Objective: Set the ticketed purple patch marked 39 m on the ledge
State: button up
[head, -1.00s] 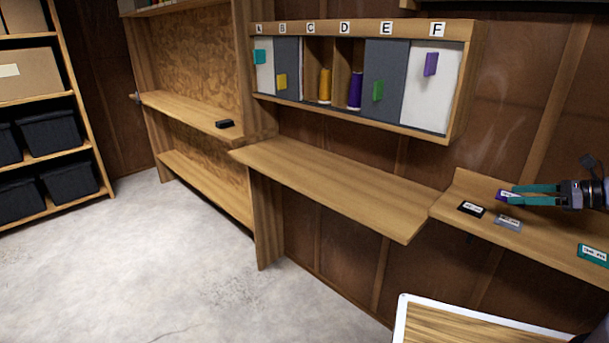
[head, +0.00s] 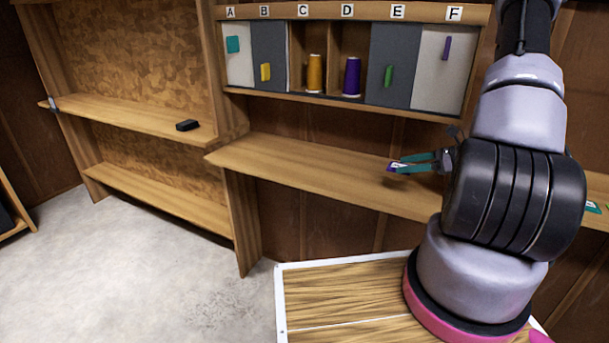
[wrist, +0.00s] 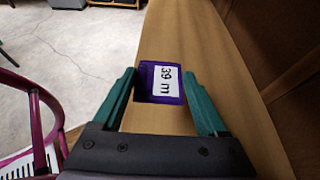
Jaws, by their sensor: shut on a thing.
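My gripper (head: 404,164) is shut on the purple patch (head: 393,167), with its two teal fingers on either side. In the wrist view the patch (wrist: 146,84) faces up between the fingertips, and its white ticket (wrist: 166,80) reads 39 m. The long wooden ledge (head: 300,168) runs below the lettered cabinet. The patch is over the ledge's right part in the head view. The wrist view shows bare wood (wrist: 170,40) beneath and beyond it. I cannot tell whether the patch touches the wood.
The cabinet (head: 344,97) with bays A to F hangs above the ledge; yellow (head: 315,73) and purple (head: 352,77) spools stand in C and D. A black object (head: 187,125) lies on the left shelf. A teal patch (head: 592,207) shows at far right. The ledge's left part is bare.

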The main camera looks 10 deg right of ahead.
aim_at(400, 199)
jog(key=shift+a, duration=0.15)
jog(key=shift+f, duration=0.3)
notch_tip(400, 199, down, 9)
jog(key=shift+f, duration=0.2)
jog(key=o, duration=1.2)
jog(key=shift+f, duration=0.15)
